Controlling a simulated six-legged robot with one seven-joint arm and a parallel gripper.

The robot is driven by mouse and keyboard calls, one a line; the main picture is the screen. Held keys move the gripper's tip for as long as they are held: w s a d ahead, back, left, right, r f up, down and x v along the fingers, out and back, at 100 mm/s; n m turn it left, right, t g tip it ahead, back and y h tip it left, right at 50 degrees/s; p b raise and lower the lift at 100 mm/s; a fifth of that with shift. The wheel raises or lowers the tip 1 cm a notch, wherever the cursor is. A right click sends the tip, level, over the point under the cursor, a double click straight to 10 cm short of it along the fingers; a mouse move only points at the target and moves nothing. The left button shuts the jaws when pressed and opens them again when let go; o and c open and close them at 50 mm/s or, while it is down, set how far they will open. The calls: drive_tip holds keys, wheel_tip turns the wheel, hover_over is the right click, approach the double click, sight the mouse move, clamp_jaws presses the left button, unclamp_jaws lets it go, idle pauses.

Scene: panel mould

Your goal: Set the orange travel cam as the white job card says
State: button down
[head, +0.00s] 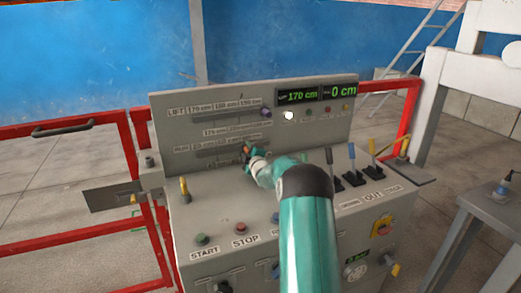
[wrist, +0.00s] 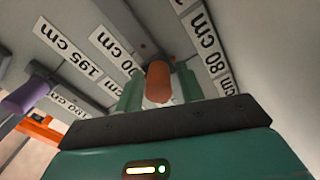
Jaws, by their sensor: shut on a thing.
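The orange travel cam (wrist: 158,82) sits between the two fingers of my gripper (wrist: 160,92) in the wrist view, and the gripper is shut on it. White scale labels such as 195 cm (wrist: 65,45) and 80 cm (wrist: 118,50) lie on both sides of it. In the head view my gripper (head: 248,153) is at the lower slot of the grey upright panel (head: 175,125), and the cam is mostly hidden there. I cannot make out the white job card in either view.
A purple cam (head: 266,112) sits at the right end of the upper slot. Green displays (head: 300,96) read 170 cm and 0 cm. Levers (head: 352,165) stand on the desk to the right of my arm, with START and STOP buttons (head: 239,228) in front. Red railings (head: 60,125) flank the console.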

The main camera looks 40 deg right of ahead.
sight(216, 152)
drive_tip(key=w+a, duration=0.1)
drive_tip(key=a, duration=0.2)
drive_tip(key=w+a, duration=0.1)
drive_tip(key=a, duration=0.3)
drive_tip(key=w+a, duration=0.1)
drive_tip(key=a, duration=0.3)
drive_tip(key=shift+w+a+r, duration=0.15)
drive_tip(key=shift+w+a, duration=0.05)
drive_tip(key=c, duration=1.2)
unclamp_jaws()
drive_tip(key=shift+c, duration=0.2)
drive_tip(key=v, duration=1.4)
drive_tip(key=shift+w, duration=0.1)
